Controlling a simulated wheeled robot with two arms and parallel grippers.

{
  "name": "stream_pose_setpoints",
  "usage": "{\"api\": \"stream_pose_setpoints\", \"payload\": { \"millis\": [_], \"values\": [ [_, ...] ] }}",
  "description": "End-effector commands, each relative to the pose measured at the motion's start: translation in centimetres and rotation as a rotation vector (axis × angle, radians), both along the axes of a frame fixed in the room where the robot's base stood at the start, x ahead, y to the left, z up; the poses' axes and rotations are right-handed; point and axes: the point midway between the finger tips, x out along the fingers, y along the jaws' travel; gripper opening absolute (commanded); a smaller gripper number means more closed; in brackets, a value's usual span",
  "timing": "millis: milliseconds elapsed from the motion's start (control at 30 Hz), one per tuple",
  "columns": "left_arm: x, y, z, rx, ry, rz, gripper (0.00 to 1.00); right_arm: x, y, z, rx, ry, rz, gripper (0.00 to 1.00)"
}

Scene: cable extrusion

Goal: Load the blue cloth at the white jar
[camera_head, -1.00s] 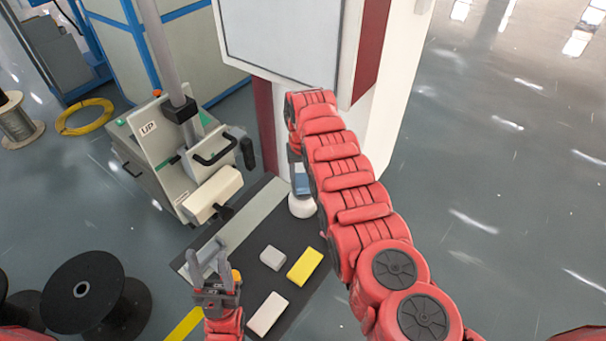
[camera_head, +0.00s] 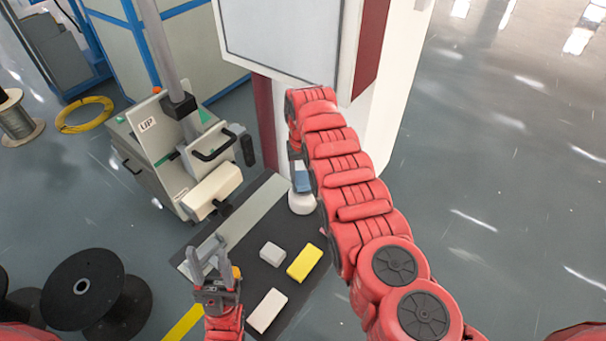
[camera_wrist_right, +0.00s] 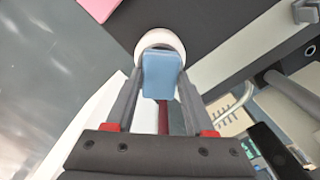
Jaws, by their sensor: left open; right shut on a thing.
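The blue cloth (camera_head: 302,181) is a small blue block-like piece at the end of my right arm. In the right wrist view the cloth (camera_wrist_right: 161,75) sits between the two fingers of my right gripper (camera_wrist_right: 158,88), which is shut on it. The white jar (camera_head: 302,203) stands on the dark mat, just below the cloth. In the right wrist view the jar's rim (camera_wrist_right: 160,38) shows behind the cloth's far end; whether they touch, I cannot tell. My left gripper (camera_head: 206,256) is open and empty, above the mat's left side.
A grey block (camera_head: 272,253), a yellow block (camera_head: 304,262) and a white block (camera_head: 267,311) lie on the dark mat (camera_head: 285,222). A pink piece (camera_wrist_right: 98,8) shows at the wrist view's top. A grey machine (camera_head: 165,150) and a white column (camera_head: 385,100) stand behind.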

Motion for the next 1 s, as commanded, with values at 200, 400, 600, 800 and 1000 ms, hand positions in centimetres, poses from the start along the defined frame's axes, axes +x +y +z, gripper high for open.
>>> {"api": "stream_pose_setpoints", "payload": {
  "millis": [200,400,600,800,1000],
  "values": [
    [-0.01,0.00,-0.28,0.000,0.000,0.000,0.50,0.01,-0.01,-0.32,0.000,0.000,0.000,0.09],
    [0.00,0.00,-0.49,0.000,0.000,0.000,0.50,0.01,-0.02,-0.56,0.000,0.000,0.000,0.09],
    [0.00,0.00,-0.69,0.000,0.000,0.000,0.50,0.01,-0.02,-0.80,0.000,0.000,0.000,0.09],
    [0.00,0.00,-0.67,0.000,0.000,0.000,0.50,0.00,-0.02,-0.81,0.000,0.000,0.000,0.09],
    [0.00,0.01,-0.73,0.000,0.000,0.000,0.50,0.00,-0.03,-0.87,0.000,0.000,0.000,0.09]
  ]
}}
